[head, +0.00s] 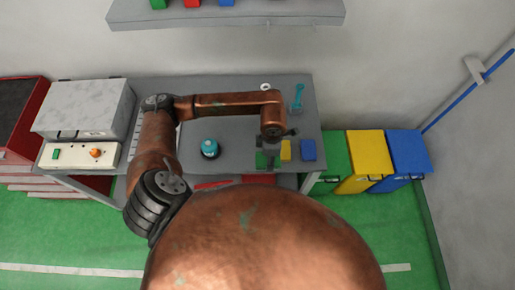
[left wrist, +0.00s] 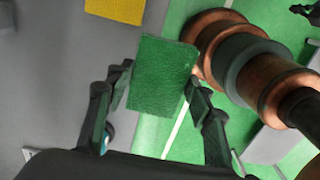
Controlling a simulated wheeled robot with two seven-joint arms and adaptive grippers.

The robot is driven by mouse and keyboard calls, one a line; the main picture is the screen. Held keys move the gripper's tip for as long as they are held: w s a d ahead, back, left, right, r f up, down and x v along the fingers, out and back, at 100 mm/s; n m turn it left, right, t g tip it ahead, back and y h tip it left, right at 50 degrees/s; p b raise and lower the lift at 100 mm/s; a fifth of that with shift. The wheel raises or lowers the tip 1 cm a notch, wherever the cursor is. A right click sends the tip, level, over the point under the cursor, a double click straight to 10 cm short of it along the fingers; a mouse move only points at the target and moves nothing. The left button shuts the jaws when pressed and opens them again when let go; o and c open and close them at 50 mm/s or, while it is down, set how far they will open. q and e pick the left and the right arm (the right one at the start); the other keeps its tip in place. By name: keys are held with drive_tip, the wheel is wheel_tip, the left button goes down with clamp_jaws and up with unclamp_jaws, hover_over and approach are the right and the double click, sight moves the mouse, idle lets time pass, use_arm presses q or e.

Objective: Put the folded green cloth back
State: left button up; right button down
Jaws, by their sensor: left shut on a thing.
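The folded green cloth (left wrist: 163,78) is a flat dark-green rectangle between the fingertips of my left gripper (left wrist: 160,85) in the left wrist view. The gripper is shut on it. In the head view the green cloth (head: 262,160) shows beside my left gripper (head: 268,154), over the front right part of the grey workbench (head: 238,128). The gripper partly covers it, and its height above the bench is hard to tell. A yellow folded cloth (head: 286,150) and a blue one (head: 308,150) lie just to the right. My right gripper is not clearly seen.
A teal-topped round container (head: 209,148) stands mid-bench. A teal wrench (head: 298,96) and white ring (head: 265,87) lie at the back. Red items (head: 258,178) are at the front edge. Green (head: 333,155), yellow (head: 369,155) and blue (head: 409,155) bins stand right of the bench.

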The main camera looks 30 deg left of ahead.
use_arm(q)
drive_tip(key=w+a+f+p, duration=0.1)
drive_tip(key=a+f, duration=0.1)
drive_tip(key=w+a+f+p, duration=0.1)
drive_tip(key=w+a+f, duration=0.1)
drive_tip(key=a, duration=0.1)
drive_tip(key=w+a+f, duration=0.2)
drive_tip(key=f, duration=0.1)
drive_tip(key=shift+w+a+p, duration=0.2)
drive_tip(key=shift+a+p, duration=0.15)
drive_tip(key=shift+p, duration=0.05)
drive_tip(key=shift+w+a+f, duration=0.25)
drive_tip(key=shift+a+f, duration=0.1)
drive_tip(key=shift+f, duration=0.1)
wheel_tip(320, 180, down, 3)
drive_tip(key=shift+a+r+p, duration=0.1)
drive_tip(key=shift+p, duration=0.8)
drive_tip(key=shift+w+f, duration=0.1)
drive_tip(key=shift+f, duration=0.2)
drive_tip(key=shift+f, duration=0.1)
